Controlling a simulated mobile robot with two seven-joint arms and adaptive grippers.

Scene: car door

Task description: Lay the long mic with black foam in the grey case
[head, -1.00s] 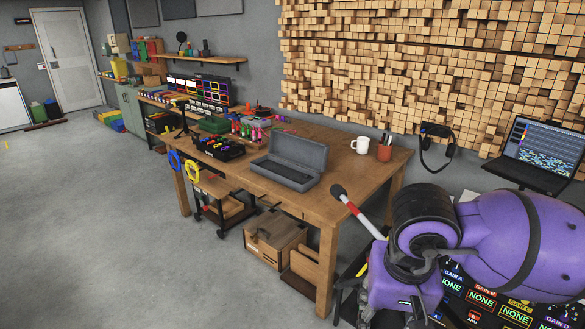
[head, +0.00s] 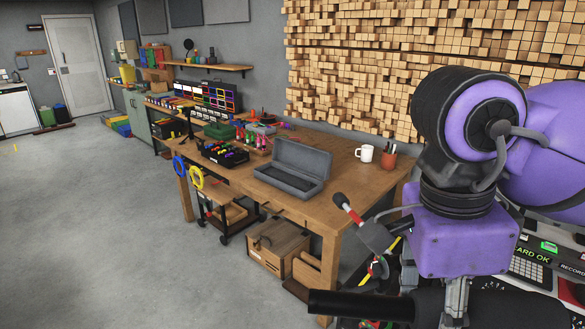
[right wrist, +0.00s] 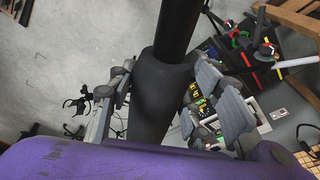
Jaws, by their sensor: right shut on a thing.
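The grey case (head: 302,157) lies open on the wooden table in the head view, its lid raised at the back and its dark inside showing. The long mic (head: 350,305) runs sideways at the bottom of the head view, a thin black tube at left and thick black foam at right. In the right wrist view the foam (right wrist: 162,100) sits between the fingers of my right gripper (right wrist: 165,97), which is shut on it. The gripper holds the mic in front of the table, to the right of and nearer than the case. My left gripper is not in view.
The wooden table (head: 340,190) also bears a white mug (head: 364,153), a pen cup (head: 388,161) and a black box with coloured knobs (head: 224,153).

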